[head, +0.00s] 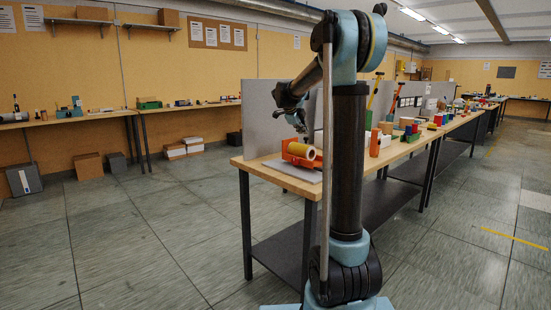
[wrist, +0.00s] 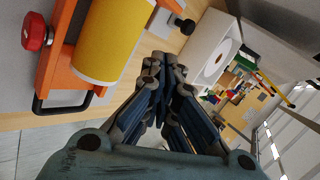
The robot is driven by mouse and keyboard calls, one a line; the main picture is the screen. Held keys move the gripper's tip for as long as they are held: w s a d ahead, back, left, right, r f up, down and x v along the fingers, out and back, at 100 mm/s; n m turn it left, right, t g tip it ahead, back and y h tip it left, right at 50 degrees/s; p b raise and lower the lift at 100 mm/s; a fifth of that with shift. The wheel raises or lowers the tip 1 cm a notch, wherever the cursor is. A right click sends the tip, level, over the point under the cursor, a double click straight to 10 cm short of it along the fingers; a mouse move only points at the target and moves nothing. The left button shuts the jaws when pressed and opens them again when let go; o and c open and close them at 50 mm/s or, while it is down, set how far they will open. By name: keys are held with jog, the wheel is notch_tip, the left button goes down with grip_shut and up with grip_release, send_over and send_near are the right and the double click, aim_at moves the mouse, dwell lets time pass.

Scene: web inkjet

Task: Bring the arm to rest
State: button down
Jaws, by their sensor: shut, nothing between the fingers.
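My gripper (head: 300,126) hangs above the near end of the workbench in the head view, close over an orange holder with a yellow roll. In the wrist view my gripper (wrist: 168,75) has its dark fingers drawn together with nothing visible between them. The yellow roll (wrist: 112,40) sits in the orange holder (wrist: 57,75) to the left of the fingers, apart from them. The head view shows the roll (head: 303,151) and holder too. My arm stands bent, its upper link rising in front of the bench and partly hiding it.
The workbench (head: 265,171) runs away to the right, with an orange cylinder (head: 374,143) and several small items on it. A grey panel (head: 262,120) stands behind the roll. Cardboard boxes (head: 88,165) lie by the back wall. The floor at left is clear.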

jog(key=s+d+f+n+g+y, duration=0.1)
jog(key=s+f+n, duration=0.25)
jog(key=s, duration=0.65)
jog(key=s+d+f+n+g, duration=0.15)
jog(key=s+n, duration=0.35)
jog(key=s, duration=0.5)
jog(key=s+f+n+y, duration=0.1)
jog(key=s+f+n, duration=0.25)
jog(key=s, duration=0.75)
jog(key=s+a+f+n+g+y, duration=0.1)
jog(key=s+a+f+n, duration=0.1)
jog(key=s+f+n, duration=0.4)
jog(key=s+a+f+n+g+y, duration=0.1)
jog(key=s+f+n+y, duration=0.1)
jog(key=s+f+n, duration=0.4)
jog(key=s+f, duration=0.4)
jog(key=s, duration=0.6)
jog(key=shift+s+a, duration=0.35)
jog(key=shift+f+g, duration=0.1)
jog(key=shift+g, duration=0.15)
jog(key=shift+w+f, duration=0.2)
jog(key=shift+w, duration=0.3)
